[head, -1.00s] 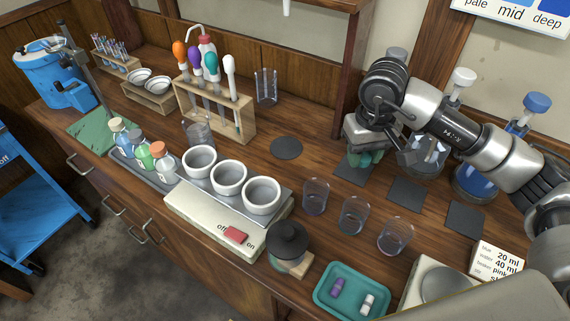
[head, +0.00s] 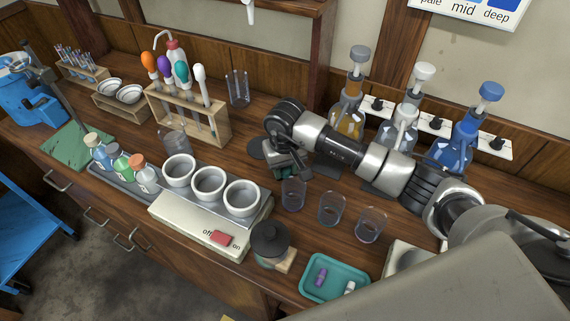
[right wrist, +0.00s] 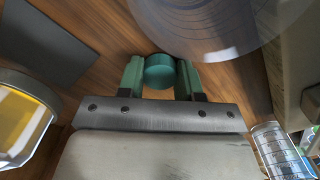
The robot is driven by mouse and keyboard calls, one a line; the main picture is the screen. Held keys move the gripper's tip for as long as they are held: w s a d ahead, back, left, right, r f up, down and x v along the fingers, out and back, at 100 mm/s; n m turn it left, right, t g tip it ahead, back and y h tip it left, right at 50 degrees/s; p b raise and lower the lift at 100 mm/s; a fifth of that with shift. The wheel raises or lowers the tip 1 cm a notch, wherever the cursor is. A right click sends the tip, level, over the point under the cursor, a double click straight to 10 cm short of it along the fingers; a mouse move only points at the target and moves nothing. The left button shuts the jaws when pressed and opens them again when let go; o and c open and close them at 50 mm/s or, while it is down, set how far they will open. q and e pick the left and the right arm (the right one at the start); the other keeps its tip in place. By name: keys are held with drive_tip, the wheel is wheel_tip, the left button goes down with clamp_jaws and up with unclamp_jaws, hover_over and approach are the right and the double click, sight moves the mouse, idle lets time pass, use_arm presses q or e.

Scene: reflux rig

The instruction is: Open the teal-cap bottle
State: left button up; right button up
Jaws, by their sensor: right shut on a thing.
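My right gripper (head: 288,172) is over the bench, beside the dark round mat and behind the clear cups. Its green fingers (right wrist: 160,80) are shut on a small teal round thing, a cap by its look (right wrist: 160,72), in the right wrist view. Whether a bottle hangs below it is hidden. Several small capped bottles stand in a grey tray (head: 110,182) at the left; a green one (head: 118,163) is in the middle, beside an orange-capped one (head: 142,172). Its cap colour is too small to tell surely. My left gripper is not in view.
Clear cups (head: 332,208) stand in front of the gripper. Stoppered amber (head: 347,122), clear and blue (head: 455,145) flasks stand at the back. White bowls (head: 209,183) sit on a hotplate at left. A black-lidded jar (head: 270,240) and teal tray (head: 335,290) are in front.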

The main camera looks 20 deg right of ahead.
drive_tip(key=shift+f, duration=0.1)
drive_tip(key=shift+f, duration=0.1)
drive_tip(key=o, duration=1)
